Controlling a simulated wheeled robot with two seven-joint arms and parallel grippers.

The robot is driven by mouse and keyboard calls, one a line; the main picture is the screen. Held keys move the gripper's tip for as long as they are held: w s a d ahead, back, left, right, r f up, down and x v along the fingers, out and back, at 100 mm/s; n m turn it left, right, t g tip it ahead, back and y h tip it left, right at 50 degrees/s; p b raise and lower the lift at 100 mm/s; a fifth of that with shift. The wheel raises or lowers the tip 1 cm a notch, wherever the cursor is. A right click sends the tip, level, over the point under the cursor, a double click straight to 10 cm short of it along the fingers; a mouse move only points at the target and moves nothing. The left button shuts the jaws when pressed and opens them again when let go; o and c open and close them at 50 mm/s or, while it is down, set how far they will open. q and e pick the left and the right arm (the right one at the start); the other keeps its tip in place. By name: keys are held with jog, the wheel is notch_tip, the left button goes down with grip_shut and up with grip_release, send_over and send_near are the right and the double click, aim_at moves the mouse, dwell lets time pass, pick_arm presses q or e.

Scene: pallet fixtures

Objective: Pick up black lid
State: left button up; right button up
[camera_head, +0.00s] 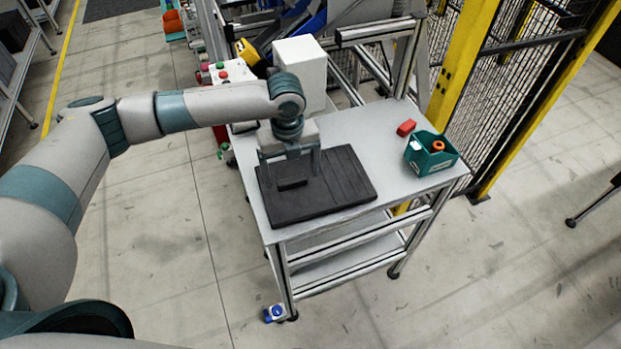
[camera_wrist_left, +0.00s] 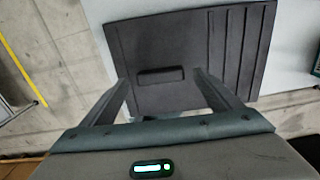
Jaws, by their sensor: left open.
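The black lid (camera_head: 341,190) lies flat on the light grey cart table, with ridges across its right part and a raised block-like handle (camera_head: 292,183) on its left part. The lid also shows in the left wrist view (camera_wrist_left: 205,60), with its handle (camera_wrist_left: 161,76) between and beyond the fingers. My left gripper (camera_head: 290,176) is open over the handle, with one finger on either side of it. Whether the fingers touch the lid cannot be told. My right gripper is not in view.
A green bin (camera_head: 431,153) with an orange part stands at the table's right end, with a red block (camera_head: 406,127) next to it. A white box (camera_head: 302,70) and a control box with buttons (camera_head: 222,78) are behind my arm. A yellow-framed mesh fence (camera_head: 500,90) stands behind the table.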

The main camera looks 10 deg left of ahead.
pick_arm(q)
jog(key=shift+f, duration=0.65)
jog(key=c, duration=2.1)
jog(key=shift+r, duration=0.2)
jog(key=shift+r+b, duration=0.2)
jog(key=shift+b, duration=0.1)
notch_tip(320, 180, up, 3)
jog(key=shift+w+r+b, duration=0.1)
jog(key=shift+b, duration=0.95)
jog(key=s+d+r+b, duration=0.1)
jog(key=s+d+r, duration=0.1)
jog(key=d, duration=0.1)
jog(key=s+d+r+b, duration=0.1)
jog(key=s+d+r, duration=0.1)
jog(key=s+d, duration=0.1)
jog(key=s+d+r+b, duration=0.2)
jog(key=d+r, duration=0.1)
jog(key=shift+s+d, duration=0.1)
jog(key=shift+s, duration=0.1)
